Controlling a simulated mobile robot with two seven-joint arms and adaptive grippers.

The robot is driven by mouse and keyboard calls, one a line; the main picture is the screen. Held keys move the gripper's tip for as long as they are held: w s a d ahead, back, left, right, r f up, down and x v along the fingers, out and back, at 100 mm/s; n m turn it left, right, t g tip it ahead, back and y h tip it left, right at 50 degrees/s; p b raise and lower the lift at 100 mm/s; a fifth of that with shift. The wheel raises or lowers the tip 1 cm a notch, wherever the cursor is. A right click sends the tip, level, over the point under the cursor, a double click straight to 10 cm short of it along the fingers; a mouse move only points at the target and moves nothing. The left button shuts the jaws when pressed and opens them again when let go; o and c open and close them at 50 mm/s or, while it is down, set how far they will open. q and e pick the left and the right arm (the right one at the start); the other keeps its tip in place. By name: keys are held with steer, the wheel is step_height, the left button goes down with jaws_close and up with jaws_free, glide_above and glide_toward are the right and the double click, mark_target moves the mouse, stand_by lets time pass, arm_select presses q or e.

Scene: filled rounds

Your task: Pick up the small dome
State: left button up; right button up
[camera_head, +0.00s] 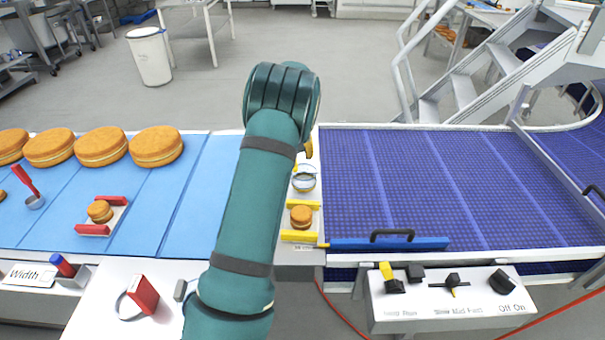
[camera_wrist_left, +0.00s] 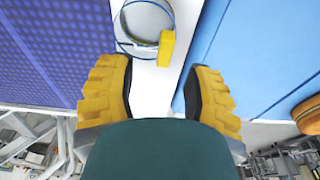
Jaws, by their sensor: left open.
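The small dome (camera_head: 304,172) is clear with a pale rim. A clear round thing with a blue edge, likely the dome (camera_wrist_left: 146,18), lies beyond the fingertips, cut by the top edge. My right gripper is not seen.
A small bun (camera_head: 301,216) sits between yellow blocks (camera_head: 300,236) in front of the dome. Another small bun (camera_head: 100,211) sits between red blocks on the blue mat (camera_head: 155,225). Large buns (camera_head: 156,146) line the back.

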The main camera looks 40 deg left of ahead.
mark_target(304, 173)
arm_select(q)
steer(key=f, duration=0.3)
steer(key=a+f, duration=0.1)
steer(key=f, duration=0.1)
steer(key=shift+d, duration=0.1)
jaws_close()
